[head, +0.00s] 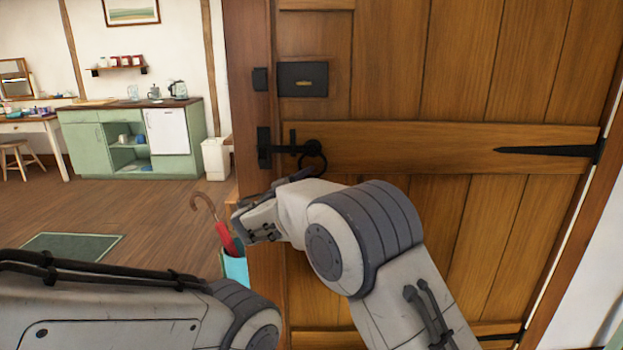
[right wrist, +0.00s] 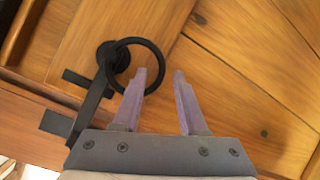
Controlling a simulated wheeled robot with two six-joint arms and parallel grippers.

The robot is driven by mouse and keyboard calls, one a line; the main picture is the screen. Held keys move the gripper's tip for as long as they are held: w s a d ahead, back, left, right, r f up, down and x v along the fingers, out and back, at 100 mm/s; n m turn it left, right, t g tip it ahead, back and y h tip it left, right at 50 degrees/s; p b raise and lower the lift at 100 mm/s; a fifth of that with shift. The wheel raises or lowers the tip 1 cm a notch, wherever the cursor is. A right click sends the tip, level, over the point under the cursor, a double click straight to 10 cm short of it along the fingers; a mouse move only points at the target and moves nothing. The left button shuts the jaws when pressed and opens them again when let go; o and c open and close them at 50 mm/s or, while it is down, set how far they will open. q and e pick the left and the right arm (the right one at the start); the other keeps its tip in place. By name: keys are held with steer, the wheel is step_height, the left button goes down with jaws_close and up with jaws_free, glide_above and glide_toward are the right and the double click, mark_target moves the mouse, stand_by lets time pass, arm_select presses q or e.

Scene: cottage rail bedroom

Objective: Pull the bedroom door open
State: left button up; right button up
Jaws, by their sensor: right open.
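The wooden plank door (head: 480,85) fills the right half of the head view and appears shut in its frame. Its black ring handle (head: 313,157) hangs near the door's left edge, with a black latch bar (head: 288,149) reaching to a catch (head: 264,148) on the post. My right gripper (head: 300,176) is just below the ring in the head view. In the right wrist view its two fingers (right wrist: 163,76) are spread and empty, with the ring (right wrist: 137,65) beside the left fingertip; I cannot tell whether they touch.
A black lock box (head: 303,80) sits above the latch. An umbrella (head: 224,238) stands in a blue holder (head: 236,268) left of the door post. A green cabinet (head: 85,145) and a white bin (head: 216,158) are at the back left. Wooden floor there is open.

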steer(key=shift+w+d, duration=0.2)
steer(key=shift+w, duration=0.25)
jaws_close()
